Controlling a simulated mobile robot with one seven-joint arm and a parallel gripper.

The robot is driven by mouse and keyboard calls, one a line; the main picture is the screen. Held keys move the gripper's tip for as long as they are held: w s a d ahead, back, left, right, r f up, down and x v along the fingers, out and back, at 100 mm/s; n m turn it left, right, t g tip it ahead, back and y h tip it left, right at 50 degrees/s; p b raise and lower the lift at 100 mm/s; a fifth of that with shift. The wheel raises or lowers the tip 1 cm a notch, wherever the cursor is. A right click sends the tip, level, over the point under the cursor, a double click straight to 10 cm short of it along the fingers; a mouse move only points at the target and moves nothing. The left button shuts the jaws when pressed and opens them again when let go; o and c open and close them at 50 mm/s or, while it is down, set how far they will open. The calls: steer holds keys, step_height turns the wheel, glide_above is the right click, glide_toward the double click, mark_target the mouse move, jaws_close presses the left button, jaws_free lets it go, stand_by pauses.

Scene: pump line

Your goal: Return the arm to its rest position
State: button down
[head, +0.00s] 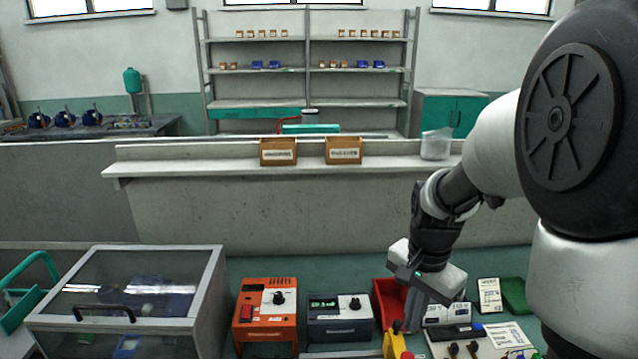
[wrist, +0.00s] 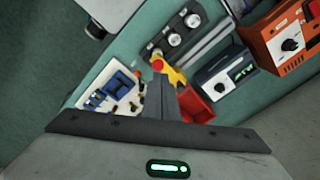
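My arm reaches in from the right of the head view and bends down over the bench. My gripper (head: 413,318) hangs beside a red bin (head: 388,298), above the bench equipment. In the wrist view my gripper (wrist: 164,84) shows its fingers close together, with nothing visible between them. They overlap the view of the red bin (wrist: 196,103) and a yellow part with a red button (wrist: 168,72). I cannot tell whether the fingertips touch anything.
An orange device (head: 266,314) and a dark meter (head: 340,318) stand left of my gripper. A clear-lidded case (head: 135,300) is further left. A board with parts (head: 485,342) and a green tray (head: 513,294) lie right. A ledge (head: 220,167) runs behind.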

steer(key=s+a+r+n+t+p, duration=0.1)
steer(key=s+a+r+n+t, duration=0.1)
steer(key=s+r+n, duration=0.3)
steer(key=s+a+r+n+t+p, duration=0.2)
steer(key=s+a+r+n+t, duration=0.1)
steer(key=s+r, duration=0.6)
step_height(320, 180, up, 4)
steer(key=shift+s+a+f+n, duration=0.25)
steer(key=shift+a+n, duration=0.4)
steer(key=shift+n, duration=0.55)
